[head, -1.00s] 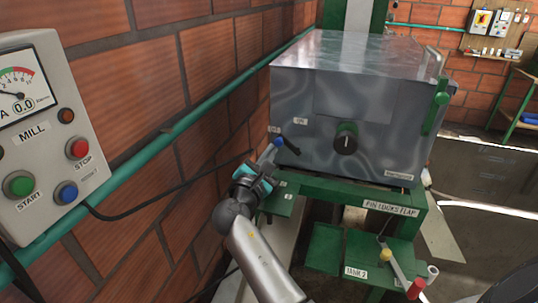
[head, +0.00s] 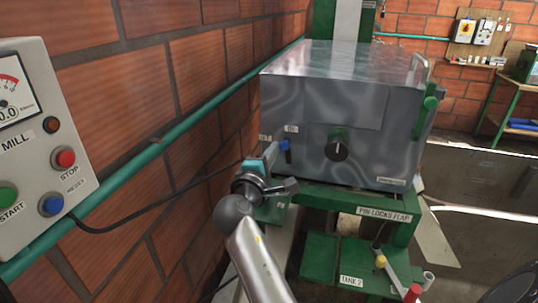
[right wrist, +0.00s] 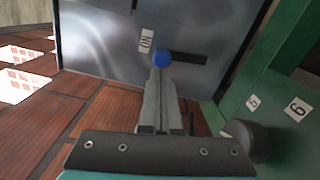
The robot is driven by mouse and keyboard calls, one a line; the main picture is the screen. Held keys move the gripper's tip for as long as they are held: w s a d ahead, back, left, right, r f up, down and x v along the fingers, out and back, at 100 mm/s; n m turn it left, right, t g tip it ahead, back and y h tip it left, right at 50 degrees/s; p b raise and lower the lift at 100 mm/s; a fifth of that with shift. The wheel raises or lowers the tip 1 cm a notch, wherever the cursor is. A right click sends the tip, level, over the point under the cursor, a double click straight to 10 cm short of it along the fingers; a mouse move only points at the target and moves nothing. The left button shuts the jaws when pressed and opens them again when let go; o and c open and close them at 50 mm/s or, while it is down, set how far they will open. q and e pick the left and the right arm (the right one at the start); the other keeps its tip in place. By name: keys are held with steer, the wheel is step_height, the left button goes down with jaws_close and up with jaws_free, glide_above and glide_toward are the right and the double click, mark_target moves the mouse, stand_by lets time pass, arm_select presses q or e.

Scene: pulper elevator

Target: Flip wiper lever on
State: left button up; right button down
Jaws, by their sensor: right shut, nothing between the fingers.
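The wiper lever (head: 288,156) is a short black bar with a blue knob (head: 284,145) on the front of the grey metal box (head: 310,110). It stands about upright, its knob end close to the ON label (head: 291,128). In the right wrist view the blue knob (right wrist: 162,57) is beside the ON label (right wrist: 146,40). My right gripper (head: 274,151) is shut and empty, its fingertips at the knob's left side in the head view. In the right wrist view the fingertips (right wrist: 163,75) overlap the knob; contact is hard to tell. My left gripper is out of view.
A green frame (head: 345,198) supports the box. The brick wall (head: 190,100) with a teal pipe (head: 150,150) runs close on the left, with a MILL control panel (head: 50,150) in front.

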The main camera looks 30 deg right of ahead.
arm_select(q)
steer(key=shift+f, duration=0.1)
arm_select(e)
steer(key=shift+s+d+m, duration=0.15)
steer(key=shift+m, duration=0.25)
steer(key=shift+r, duration=0.15)
arm_select(q)
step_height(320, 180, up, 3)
steer(key=p, duration=0.3)
arm_select(e)
step_height(320, 180, up, 20)
stand_by(0.5)
